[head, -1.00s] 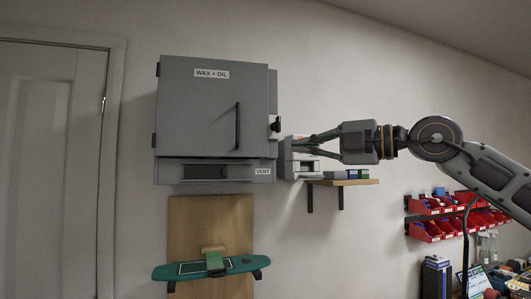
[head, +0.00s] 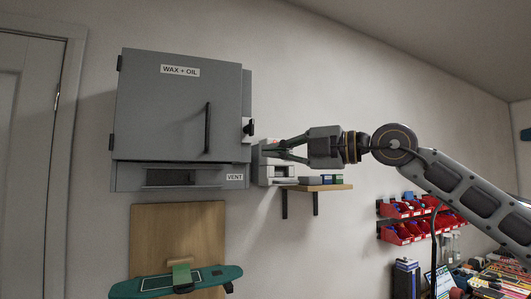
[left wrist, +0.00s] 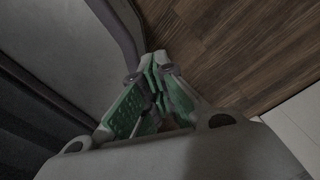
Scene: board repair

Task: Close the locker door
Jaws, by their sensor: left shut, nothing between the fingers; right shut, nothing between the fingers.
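The grey locker hangs on the wall at the left of the head view. Its door (head: 178,105) carries a WAX + OIL label and a dark vertical handle (head: 208,128). The hinges are on its left edge. A black latch (head: 248,127) shows at the right edge. The door lies nearly flat over the body; I cannot tell whether a small gap is left. My right gripper (head: 281,149) is shut and empty, pointing left, to the right of the latch and apart from the door in the picture. My left gripper (left wrist: 154,62) shows in the left wrist view, shut and empty, above wood floor.
A wooden shelf (head: 325,187) with a whitish device (head: 275,172) and small boxes is right of the locker, close to my right gripper in the picture. A teal skateboard (head: 140,287) hangs on a wood panel below. Red bins (head: 402,233) are at right.

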